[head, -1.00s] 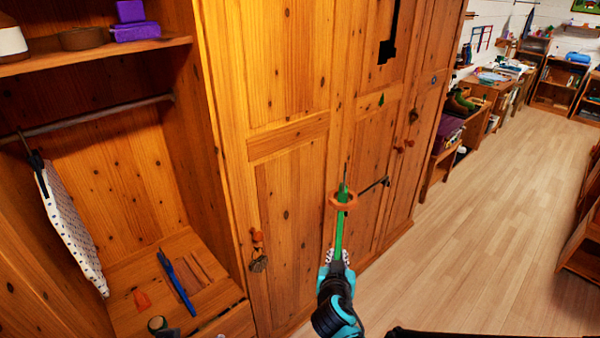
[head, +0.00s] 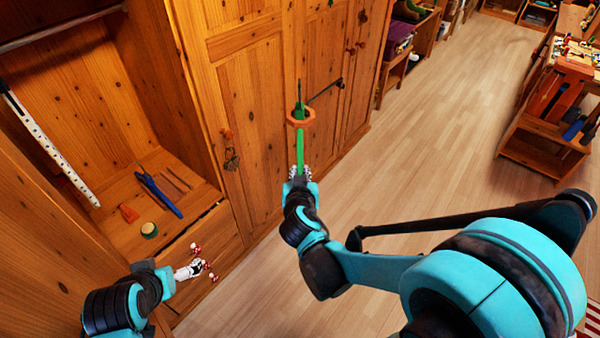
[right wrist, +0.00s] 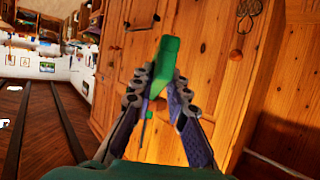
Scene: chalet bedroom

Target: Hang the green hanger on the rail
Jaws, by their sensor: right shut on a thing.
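My right gripper (head: 300,176) is shut on the green hanger (head: 300,150) and holds it up in front of the closed wardrobe doors. In the right wrist view, the hanger (right wrist: 168,55) sits between both fingers. The rail (head: 60,27) crosses the open wardrobe compartment at the upper left, well left of the hanger. My left gripper (head: 190,270) is low in front of the drawer, and its finger opening is unclear.
Small red-and-white pieces (head: 213,278) show by my left gripper. Open floor (head: 420,150) lies right.

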